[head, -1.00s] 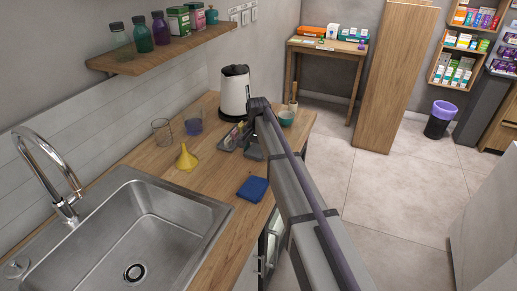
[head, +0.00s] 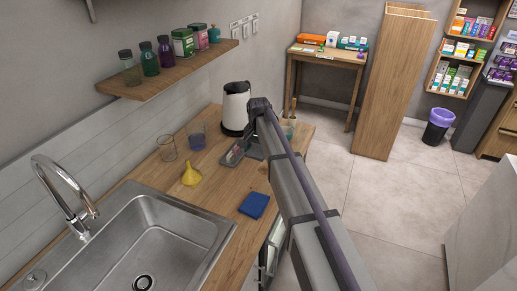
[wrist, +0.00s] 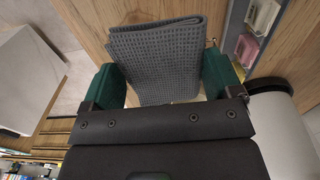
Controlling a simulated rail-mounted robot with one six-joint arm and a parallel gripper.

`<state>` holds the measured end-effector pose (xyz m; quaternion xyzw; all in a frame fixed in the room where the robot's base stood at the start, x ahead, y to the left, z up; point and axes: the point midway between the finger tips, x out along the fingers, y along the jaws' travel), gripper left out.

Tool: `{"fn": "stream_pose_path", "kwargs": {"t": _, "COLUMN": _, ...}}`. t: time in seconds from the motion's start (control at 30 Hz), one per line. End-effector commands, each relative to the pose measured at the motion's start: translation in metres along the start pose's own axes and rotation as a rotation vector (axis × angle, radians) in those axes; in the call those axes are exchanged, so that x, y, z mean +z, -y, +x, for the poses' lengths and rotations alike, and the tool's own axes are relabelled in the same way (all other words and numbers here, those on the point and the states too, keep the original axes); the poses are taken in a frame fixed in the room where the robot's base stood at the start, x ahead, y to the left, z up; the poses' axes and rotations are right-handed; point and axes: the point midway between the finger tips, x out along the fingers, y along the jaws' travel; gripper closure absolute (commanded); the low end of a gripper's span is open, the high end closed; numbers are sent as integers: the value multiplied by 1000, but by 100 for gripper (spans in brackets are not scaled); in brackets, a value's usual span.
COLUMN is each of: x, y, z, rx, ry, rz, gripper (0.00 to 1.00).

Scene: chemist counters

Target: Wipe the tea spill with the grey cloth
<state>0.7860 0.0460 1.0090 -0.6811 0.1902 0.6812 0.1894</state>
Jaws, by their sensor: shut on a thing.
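The grey waffle-weave cloth (wrist: 155,60) is between the green fingers of my gripper (wrist: 167,82) in the wrist view. My gripper is shut on it, and the cloth spreads out past the fingers over the wooden counter (wrist: 88,22). I cannot tell whether the cloth touches the wood. No tea spill shows clearly; a small pale yellowish patch beneath the cloth's near edge in the wrist view is too hidden to identify.
The white kettle (head: 236,106) stands behind the tray. A clear glass (head: 167,148), a bluish beaker (head: 196,135), a yellow funnel (head: 191,174) and a folded blue cloth (head: 254,205) stand or lie near the sink (head: 195,232).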

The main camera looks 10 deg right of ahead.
Motion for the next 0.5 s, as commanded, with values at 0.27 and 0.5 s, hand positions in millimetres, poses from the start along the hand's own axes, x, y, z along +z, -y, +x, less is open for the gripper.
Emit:
{"fn": "stream_pose_path", "kwargs": {"t": 0.27, "x": 0, "y": 0, "z": -7, "rx": 0, "ry": 0, "rz": 0, "gripper": 34}}
{"fn": "stream_pose_path", "kwargs": {"t": 0.5, "x": 0, "y": 0, "z": -7, "rx": 0, "ry": 0, "rz": 0, "gripper": 34}}
